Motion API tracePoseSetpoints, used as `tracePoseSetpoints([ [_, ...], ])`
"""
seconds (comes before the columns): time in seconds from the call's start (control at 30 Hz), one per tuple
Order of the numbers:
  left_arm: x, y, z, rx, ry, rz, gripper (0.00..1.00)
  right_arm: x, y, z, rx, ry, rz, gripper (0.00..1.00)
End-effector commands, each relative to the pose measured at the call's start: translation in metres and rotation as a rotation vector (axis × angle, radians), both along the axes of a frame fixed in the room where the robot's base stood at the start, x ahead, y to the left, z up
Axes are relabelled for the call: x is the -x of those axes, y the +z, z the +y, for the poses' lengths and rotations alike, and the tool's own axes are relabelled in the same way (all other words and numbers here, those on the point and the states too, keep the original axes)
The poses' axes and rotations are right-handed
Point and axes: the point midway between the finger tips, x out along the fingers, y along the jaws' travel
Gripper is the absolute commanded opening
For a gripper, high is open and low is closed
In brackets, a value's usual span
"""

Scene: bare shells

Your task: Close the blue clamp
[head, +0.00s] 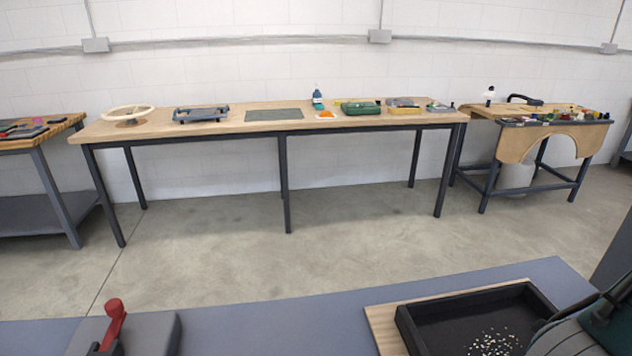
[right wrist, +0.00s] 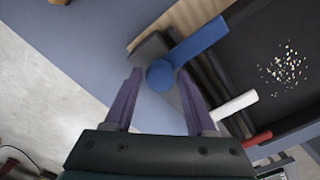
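The blue clamp shows in the right wrist view as a blue bar (right wrist: 200,42) with a round blue end. It sticks out from a dark block beside the black tray (right wrist: 240,70). My right gripper (right wrist: 159,74) has its two purple fingers spread apart, and the round blue end lies between their tips in the picture. I cannot tell whether the fingers touch it. The blue clamp does not show in the head view, where part of my right arm covers the lower right corner. My left gripper is out of view.
A white handle (right wrist: 234,105) and a red handle (right wrist: 257,139) lie along the same tray edge. Pale bits (head: 493,343) lie in the tray. Another red handle (head: 115,318) stands on a grey block at the near left. The blue-grey bench between is clear.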

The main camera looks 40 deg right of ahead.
Motion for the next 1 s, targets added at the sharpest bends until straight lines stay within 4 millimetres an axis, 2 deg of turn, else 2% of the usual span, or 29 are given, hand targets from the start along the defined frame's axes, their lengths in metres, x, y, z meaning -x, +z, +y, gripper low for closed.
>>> tracePoseSetpoints([
  [0.03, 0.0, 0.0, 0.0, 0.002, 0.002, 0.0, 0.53, 0.0, 0.0, 0.0, 0.0, -0.001, 0.0, 0.63],
  [0.13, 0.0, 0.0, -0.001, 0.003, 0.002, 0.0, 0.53, 0.0, 0.0, 0.0, 0.0, -0.002, 0.0, 0.74],
  [0.47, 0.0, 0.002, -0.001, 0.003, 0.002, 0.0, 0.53, 0.0, 0.005, 0.0, 0.0, -0.003, 0.0, 0.74],
  [0.57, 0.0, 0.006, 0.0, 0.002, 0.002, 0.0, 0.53, 0.0, 0.019, 0.0, 0.0, -0.004, -0.001, 0.74],
  [0.8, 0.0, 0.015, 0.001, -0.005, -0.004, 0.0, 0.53, -0.001, 0.066, -0.001, 0.0, -0.004, -0.002, 0.74],
  [1.0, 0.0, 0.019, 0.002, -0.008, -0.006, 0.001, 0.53, 0.0, 0.093, 0.0, 0.001, -0.003, 0.0, 0.74],
])
